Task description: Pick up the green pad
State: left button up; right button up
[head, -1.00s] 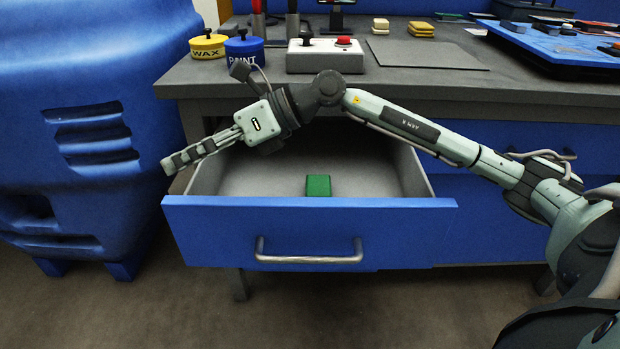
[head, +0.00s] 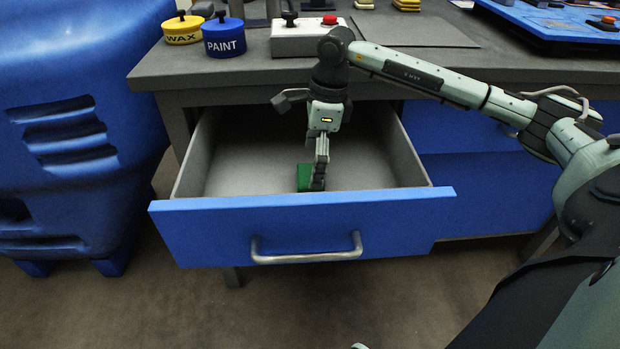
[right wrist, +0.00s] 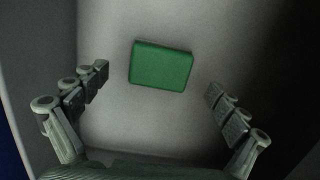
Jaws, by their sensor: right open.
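The green pad (head: 303,178) lies on the floor of the open blue drawer (head: 300,228), near its front panel. In the head view my right gripper (head: 318,184) points down into the drawer and hides part of the pad. In the right wrist view the green pad (right wrist: 160,66) lies flat on the drawer floor. There the fingers of my right gripper (right wrist: 158,88) are spread wide to the left and right of the pad, with clear room on both sides and nothing held. My left gripper is not in view.
The grey desk top (head: 210,68) overhangs the back of the drawer. On it stand a yellow WAX pot (head: 183,30), a blue PAINT pot (head: 224,40) and a white button box (head: 296,42). A large blue bin (head: 70,130) stands left of the drawer. The rest of the drawer floor is bare.

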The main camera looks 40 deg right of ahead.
aim_at(310, 175)
jog(key=f, duration=0.3)
jog(key=shift+w+a+f, duration=0.15)
jog(key=shift+a+f, duration=0.1)
jog(key=shift+f, duration=0.05)
jog(key=c, duration=1.4)
